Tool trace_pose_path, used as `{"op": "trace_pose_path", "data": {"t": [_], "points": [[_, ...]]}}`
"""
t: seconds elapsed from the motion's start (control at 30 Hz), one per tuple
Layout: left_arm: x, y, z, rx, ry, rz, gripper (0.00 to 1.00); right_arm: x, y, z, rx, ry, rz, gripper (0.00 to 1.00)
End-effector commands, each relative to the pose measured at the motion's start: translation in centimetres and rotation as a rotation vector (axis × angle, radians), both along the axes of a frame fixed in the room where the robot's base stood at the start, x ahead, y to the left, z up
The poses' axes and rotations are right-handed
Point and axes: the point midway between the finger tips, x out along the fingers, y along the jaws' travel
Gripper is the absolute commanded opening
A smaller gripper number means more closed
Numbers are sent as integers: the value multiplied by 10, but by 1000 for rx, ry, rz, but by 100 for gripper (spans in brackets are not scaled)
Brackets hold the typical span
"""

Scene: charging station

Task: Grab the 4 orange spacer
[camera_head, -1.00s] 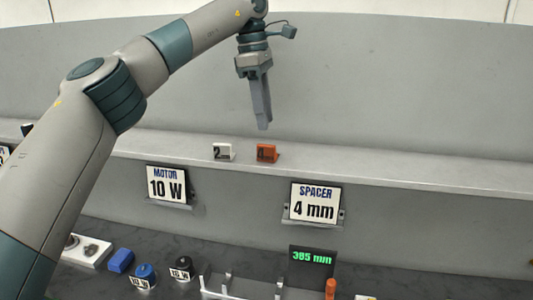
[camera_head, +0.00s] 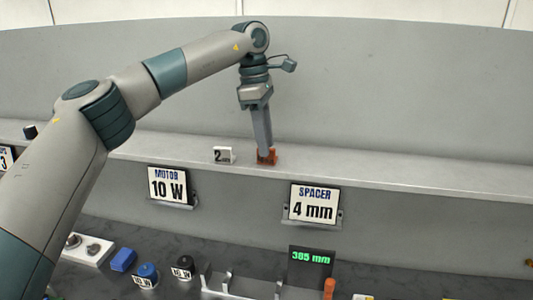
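The orange spacer (camera_head: 267,158) sits on the grey shelf above the "SPACER 4 mm" sign (camera_head: 313,203). My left gripper (camera_head: 265,151) points down from above, with its fingertips at the spacer and covering its upper middle, including its number. Seen edge-on, the fingers overlap, so I cannot tell whether they are open around it or shut on it. A white spacer (camera_head: 223,155) marked "2" stands just left of the orange one. My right gripper is not in view.
The shelf (camera_head: 400,178) is clear to the right. Below it are a "MOTOR 10 W" sign (camera_head: 171,186), a display reading 385 mm (camera_head: 311,257), a blue block (camera_head: 123,260), two round motors and a metal fixture. An orange cylinder (camera_head: 329,288) stands at the bottom.

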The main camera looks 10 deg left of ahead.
Motion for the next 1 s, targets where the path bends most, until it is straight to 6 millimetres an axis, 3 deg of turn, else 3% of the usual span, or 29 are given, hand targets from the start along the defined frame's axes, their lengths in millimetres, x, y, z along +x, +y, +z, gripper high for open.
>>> {"op": "trace_pose_path", "data": {"t": [0.1, 0.3, 0.77, 0.9, 1.0], "points": [[-2, 0, -11, 0, 3, 0, 33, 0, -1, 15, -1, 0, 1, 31], [-2, -2, -28, -1, -1, 0, 33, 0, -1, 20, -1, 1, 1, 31], [-2, -3, -30, -1, -2, 0, 33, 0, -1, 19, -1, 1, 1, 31], [-2, -3, -30, -1, -1, 0, 4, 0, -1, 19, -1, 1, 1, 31], [-2, -3, -30, -1, -1, 0, 0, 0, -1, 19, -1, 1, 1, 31]]}}
